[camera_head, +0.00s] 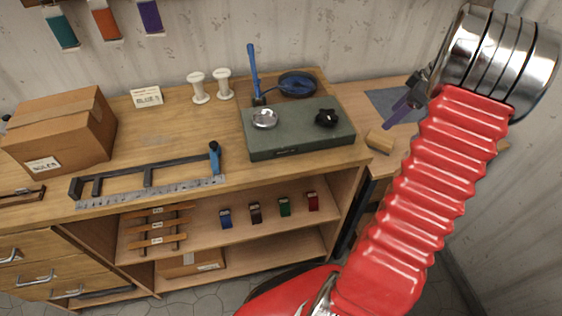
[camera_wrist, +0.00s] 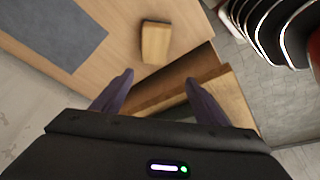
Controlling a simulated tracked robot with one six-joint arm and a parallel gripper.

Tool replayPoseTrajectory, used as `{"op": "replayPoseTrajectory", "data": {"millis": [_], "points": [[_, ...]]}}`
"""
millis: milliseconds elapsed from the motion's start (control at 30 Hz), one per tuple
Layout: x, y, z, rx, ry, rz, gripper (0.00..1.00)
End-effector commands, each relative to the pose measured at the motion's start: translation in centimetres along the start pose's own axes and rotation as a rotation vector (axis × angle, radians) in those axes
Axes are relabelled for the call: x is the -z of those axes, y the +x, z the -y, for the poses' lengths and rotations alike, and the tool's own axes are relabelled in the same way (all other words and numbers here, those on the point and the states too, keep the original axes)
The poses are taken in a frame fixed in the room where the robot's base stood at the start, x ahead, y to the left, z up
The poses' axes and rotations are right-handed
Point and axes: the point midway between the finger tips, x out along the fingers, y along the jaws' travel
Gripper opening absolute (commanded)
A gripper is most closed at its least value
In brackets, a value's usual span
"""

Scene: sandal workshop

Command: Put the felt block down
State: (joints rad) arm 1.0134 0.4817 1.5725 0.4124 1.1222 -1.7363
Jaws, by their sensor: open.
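A small tan block (camera_head: 380,140), which I take as the felt block, rests on the lower wooden side table near its front left corner. It also shows in the wrist view (camera_wrist: 155,45), beyond my fingertips and apart from them. My gripper (camera_head: 403,108) has purple fingers, spread open with nothing between them. In the head view it hangs above and to the right of the block. In the wrist view my gripper (camera_wrist: 159,78) has its two fingertips below the block in the picture.
A grey-blue mat (camera_head: 383,98) lies on the side table behind the block. Left of it, the higher workbench (camera_head: 180,125) holds a grey-green box (camera_head: 295,143), white spools (camera_head: 198,88), a cardboard box (camera_head: 60,130) and a metal frame tool (camera_head: 150,178). A wall stands close behind.

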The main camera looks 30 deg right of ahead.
Motion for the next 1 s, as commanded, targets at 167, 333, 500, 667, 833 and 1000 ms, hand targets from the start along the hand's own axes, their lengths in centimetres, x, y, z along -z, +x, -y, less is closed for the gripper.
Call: {"op": "replayPoseTrajectory", "data": {"millis": [167, 333, 500, 667, 833, 1000], "points": [[5.7, -1.4, 4.0, -0.013, 0.036, 0.035, 0.67], [10.3, -2.6, 8.5, -0.035, 0.085, 0.062, 0.67], [14.1, -3.7, 13.4, -0.064, 0.133, 0.080, 0.67], [16.7, -4.6, 18.1, -0.095, 0.177, 0.086, 0.67], [18.6, -5.3, 23.3, -0.128, 0.223, 0.082, 0.67], [19.7, -5.8, 28.3, -0.161, 0.270, 0.064, 0.67]]}}
